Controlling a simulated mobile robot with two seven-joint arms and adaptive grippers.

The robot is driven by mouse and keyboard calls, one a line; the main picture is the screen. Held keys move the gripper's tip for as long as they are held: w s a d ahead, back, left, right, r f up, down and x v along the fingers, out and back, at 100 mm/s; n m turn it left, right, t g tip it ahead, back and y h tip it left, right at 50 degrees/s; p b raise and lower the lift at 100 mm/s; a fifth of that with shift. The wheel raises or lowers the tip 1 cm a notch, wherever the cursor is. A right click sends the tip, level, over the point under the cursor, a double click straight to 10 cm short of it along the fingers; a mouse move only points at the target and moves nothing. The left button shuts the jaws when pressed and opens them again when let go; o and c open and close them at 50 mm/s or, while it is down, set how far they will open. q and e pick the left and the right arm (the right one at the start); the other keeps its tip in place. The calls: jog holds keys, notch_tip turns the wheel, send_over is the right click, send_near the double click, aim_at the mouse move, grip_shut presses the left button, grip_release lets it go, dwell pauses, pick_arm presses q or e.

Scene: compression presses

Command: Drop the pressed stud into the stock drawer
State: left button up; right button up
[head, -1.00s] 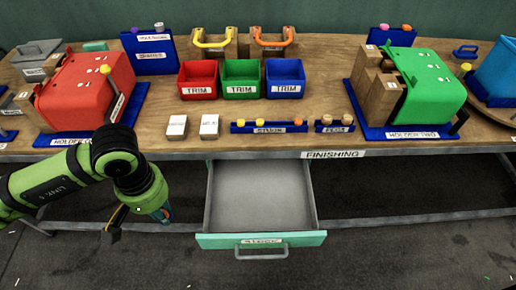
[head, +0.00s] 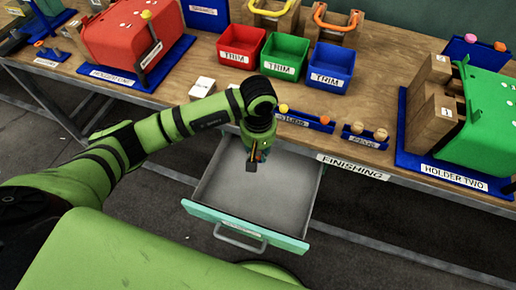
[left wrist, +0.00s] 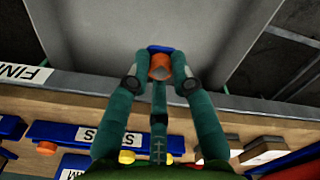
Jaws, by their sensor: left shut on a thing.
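The stock drawer (head: 285,241) is pulled open below the bench, with a teal front and a bare grey floor. My left gripper (head: 252,164) hangs over the back part of the drawer, pointing down. In the left wrist view its fingers (left wrist: 160,76) are shut on the pressed stud (left wrist: 160,67), a small orange piece with a blue part at its far side. The drawer's grey floor (left wrist: 110,30) lies beyond the stud in that view. In the head view the stud is mostly hidden by the gripper. My right gripper is not in view.
The bench's front edge (head: 353,166) runs just behind the arm. On the bench stand a studs rack (head: 292,119), a pegs rack (head: 364,143), red (head: 241,46), green (head: 284,56) and blue (head: 330,68) trim bins, and a green holder press (head: 490,130) at right.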

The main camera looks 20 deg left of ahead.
aim_at(259, 154)
pick_arm(q)
notch_tip(259, 154, down, 4)
jog(key=shift+d+r+b, duration=0.1)
jog(key=shift+r+b, duration=0.1)
jog(key=shift+b, duration=0.55)
jog(key=shift+f+b, duration=0.35)
jog(key=shift+f, duration=0.35)
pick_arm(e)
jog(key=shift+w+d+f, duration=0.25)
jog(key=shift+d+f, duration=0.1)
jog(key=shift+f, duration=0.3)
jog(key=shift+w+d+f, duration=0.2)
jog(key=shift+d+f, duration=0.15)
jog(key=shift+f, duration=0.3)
pick_arm(q)
jog(key=o, duration=0.8)
jog(key=shift+o, duration=0.2)
jog(key=shift+w+r, duration=0.1)
jog(key=shift+r, duration=0.45)
notch_tip(259, 154, up, 11)
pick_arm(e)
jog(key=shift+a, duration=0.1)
pick_arm(q)
jog(key=shift+f, duration=0.15)
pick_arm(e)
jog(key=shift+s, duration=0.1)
